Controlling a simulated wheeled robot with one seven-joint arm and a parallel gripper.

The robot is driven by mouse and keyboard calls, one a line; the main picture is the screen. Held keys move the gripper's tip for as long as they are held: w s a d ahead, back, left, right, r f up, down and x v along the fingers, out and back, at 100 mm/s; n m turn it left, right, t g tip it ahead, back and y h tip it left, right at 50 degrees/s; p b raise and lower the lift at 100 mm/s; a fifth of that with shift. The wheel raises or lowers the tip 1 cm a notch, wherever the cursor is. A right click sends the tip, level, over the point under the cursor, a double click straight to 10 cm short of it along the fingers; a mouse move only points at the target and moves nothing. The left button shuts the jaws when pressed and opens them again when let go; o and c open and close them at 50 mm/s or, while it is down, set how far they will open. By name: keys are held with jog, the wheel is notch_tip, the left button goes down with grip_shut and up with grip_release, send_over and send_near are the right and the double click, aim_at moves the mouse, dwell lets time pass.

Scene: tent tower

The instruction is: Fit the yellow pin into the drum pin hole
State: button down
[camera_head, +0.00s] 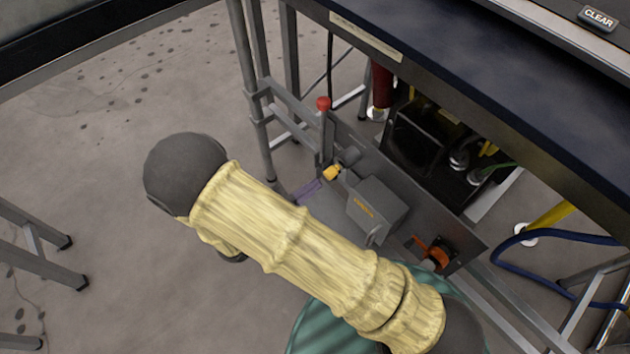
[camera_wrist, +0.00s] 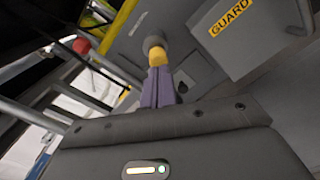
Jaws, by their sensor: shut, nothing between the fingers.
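A small yellow piece, which looks like the pin (camera_wrist: 158,58), sits against a rounded grey part (camera_wrist: 153,42) in the wrist view. In the head view the yellow pin (camera_head: 331,172) shows beside a dark grey cylindrical part (camera_head: 349,156), perhaps the drum. I cannot tell how deep the pin sits, and no hole is visible. My gripper's purple fingers (camera_wrist: 159,76) are shut with nothing between them, their tips just short of the pin or touching it. In the head view the gripper (camera_head: 318,183) shows only partly, beyond my arm.
A grey box marked GUARD (camera_wrist: 240,35) stands right of the pin; it also shows in the head view (camera_head: 377,208). A red-knobbed lever (camera_head: 324,104) rises behind. An orange handle (camera_head: 433,250) is at the right. The dark tabletop (camera_head: 500,85) overhangs the unit.

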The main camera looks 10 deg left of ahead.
jog(key=shift+s+a, duration=0.25)
dwell(0.3)
jog(key=p+v, duration=0.4)
jog(key=v, duration=1.3)
jog(key=shift+s, duration=0.25)
jog(key=shift+s+a, duration=0.1)
jog(key=shift+a, duration=0.05)
